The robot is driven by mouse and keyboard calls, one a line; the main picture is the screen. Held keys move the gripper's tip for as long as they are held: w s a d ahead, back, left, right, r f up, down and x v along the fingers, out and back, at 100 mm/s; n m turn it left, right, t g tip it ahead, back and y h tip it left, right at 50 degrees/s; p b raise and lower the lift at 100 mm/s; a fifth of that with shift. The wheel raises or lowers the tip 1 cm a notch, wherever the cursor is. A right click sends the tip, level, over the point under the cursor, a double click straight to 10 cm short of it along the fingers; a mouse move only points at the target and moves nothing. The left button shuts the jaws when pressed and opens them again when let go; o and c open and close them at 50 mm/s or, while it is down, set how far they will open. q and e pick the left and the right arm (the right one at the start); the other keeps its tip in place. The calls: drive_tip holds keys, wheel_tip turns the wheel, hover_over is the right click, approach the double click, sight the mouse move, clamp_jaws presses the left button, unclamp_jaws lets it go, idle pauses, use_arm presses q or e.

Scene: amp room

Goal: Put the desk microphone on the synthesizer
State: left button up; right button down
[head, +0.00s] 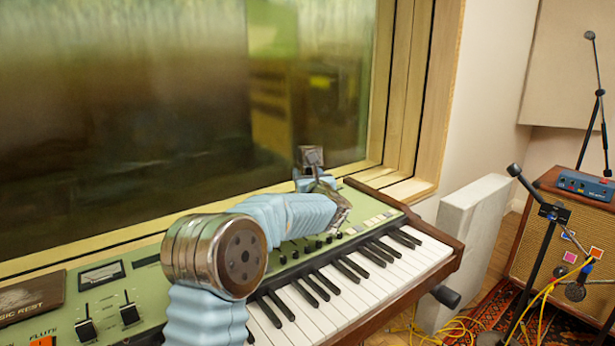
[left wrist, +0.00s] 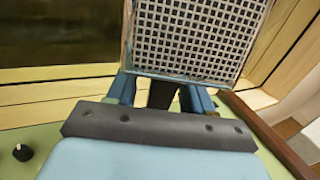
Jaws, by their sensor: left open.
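The desk microphone shows as a small dark square head (head: 311,155) above my left gripper in the head view. In the left wrist view its pale mesh grille (left wrist: 195,35) fills the top middle. The green synthesizer (head: 105,300) with its keyboard runs along the window, and its panel also shows in the left wrist view (left wrist: 30,150). My left gripper (head: 312,184) is over the synthesizer's far right part. Its blue fingers (left wrist: 163,92) are open, one on each side of the dark part below the grille. The microphone's base is hidden, so I cannot tell if it touches the panel. My right gripper is not in view.
The window ledge (head: 405,190) lies close behind the synthesizer. To the right are a pale panel (head: 465,250), a microphone stand (head: 540,265), and an amplifier (head: 525,240) with a blue box (head: 585,185). Yellow cables lie on the rug.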

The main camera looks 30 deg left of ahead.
use_arm(q)
drive_tip(key=shift+r+p, duration=0.2)
drive_tip(key=shift+p, duration=0.1)
drive_tip(key=b+v, duration=0.3)
drive_tip(key=v, duration=0.8)
drive_tip(key=shift+s+d+f, duration=0.1)
drive_tip(key=shift+s+d+b, duration=0.25)
drive_tip(key=shift+s+b, duration=0.05)
